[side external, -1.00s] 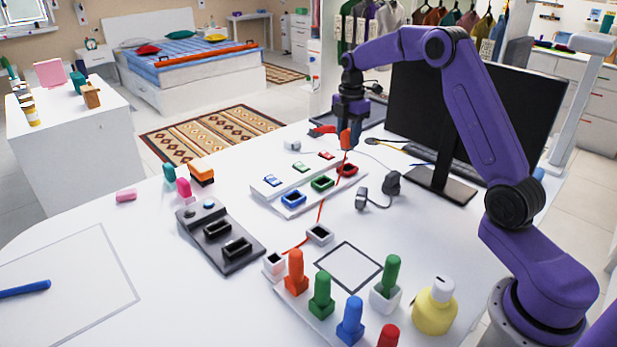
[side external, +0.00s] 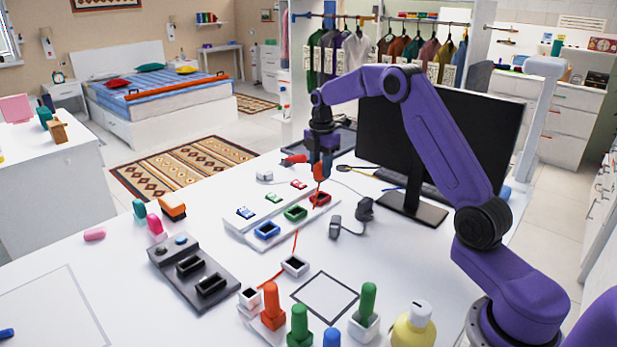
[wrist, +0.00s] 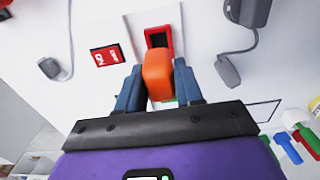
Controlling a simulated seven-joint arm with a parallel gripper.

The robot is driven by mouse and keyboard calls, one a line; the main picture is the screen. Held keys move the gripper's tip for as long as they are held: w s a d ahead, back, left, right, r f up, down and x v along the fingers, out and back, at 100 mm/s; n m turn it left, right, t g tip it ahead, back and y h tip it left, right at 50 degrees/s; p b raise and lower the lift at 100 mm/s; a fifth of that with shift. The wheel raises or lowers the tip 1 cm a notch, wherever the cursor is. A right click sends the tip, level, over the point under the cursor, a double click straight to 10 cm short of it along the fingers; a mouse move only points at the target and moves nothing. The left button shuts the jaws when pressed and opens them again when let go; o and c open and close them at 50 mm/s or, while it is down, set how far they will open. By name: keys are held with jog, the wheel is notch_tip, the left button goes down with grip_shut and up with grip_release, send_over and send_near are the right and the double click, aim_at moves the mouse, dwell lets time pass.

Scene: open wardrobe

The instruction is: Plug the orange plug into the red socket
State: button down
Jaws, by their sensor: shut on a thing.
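My gripper (side external: 322,160) is shut on the orange plug (side external: 321,172) above the white socket strip, pointing down. The red socket (side external: 320,199) is a red frame with a dark opening, at the right end of the strip. The plug is just above it in the side view, with a small gap seeming to remain. In the wrist view, the orange plug (wrist: 158,76) sits between both blue fingers of my gripper (wrist: 158,88). The red socket (wrist: 158,38) shows just beyond the plug, partly covered by it. A thin red cord (side external: 295,243) runs across the table.
Green (side external: 295,213) and blue (side external: 267,230) sockets share the strip, with switches including a red one (wrist: 106,56) beside. A grey plug (side external: 335,227) with cable lies right of it. A monitor (side external: 440,130) stands behind. A dark two-slot block (side external: 195,270) is at left.

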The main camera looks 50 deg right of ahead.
aim_at(321, 177)
jog(key=shift+f, duration=1.9)
jog(key=shift+f, duration=1.35)
dwell(0.3)
jog(key=c, duration=0.7)
grip_release()
jog(key=shift+o, duration=0.2)
jog(key=shift+r, duration=0.1)
notch_tip(321, 177, up, 17)
jog(key=shift+r, duration=0.15)
